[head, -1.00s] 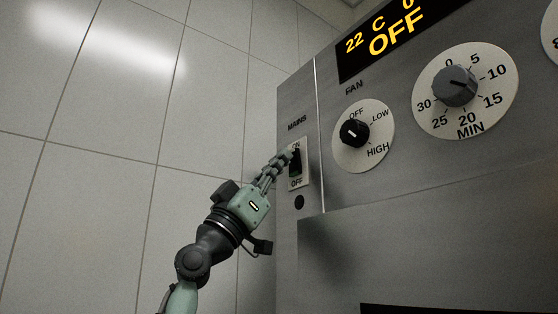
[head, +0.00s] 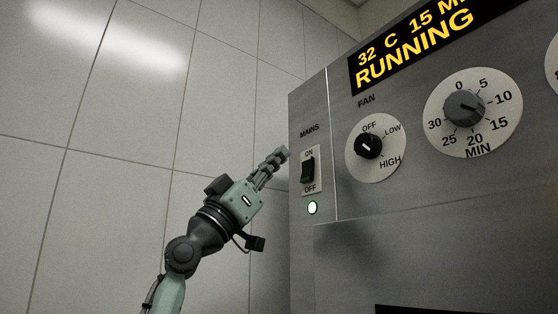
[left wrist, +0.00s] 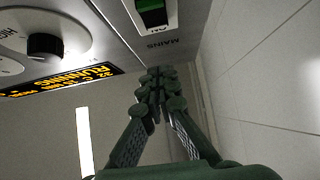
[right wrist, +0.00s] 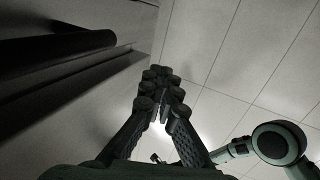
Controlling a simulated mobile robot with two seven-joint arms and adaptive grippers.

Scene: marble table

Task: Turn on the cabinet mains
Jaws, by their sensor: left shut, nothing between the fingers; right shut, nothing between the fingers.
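The mains switch (head: 308,170) is a dark rocker on a pale plate marked ON above and OFF below, at the left of the cabinet front (head: 300,120). A round lamp (head: 312,208) below it glows green. The display (head: 415,48) reads RUNNING, 32 C and 15 min. My left gripper (head: 281,155) is shut and empty, just left of the switch and apart from it. In the left wrist view the green-tinted rocker (left wrist: 152,12) shows at the top, beyond the shut fingertips (left wrist: 156,76). My right gripper (right wrist: 160,80) is shut and empty, away from the switch.
The fan knob (head: 368,146) and the minute timer knob (head: 464,107) are right of the switch. A tiled wall (head: 110,170) stands behind and left, with open room around my left arm. Dark bars (right wrist: 60,50) show at left in the right wrist view.

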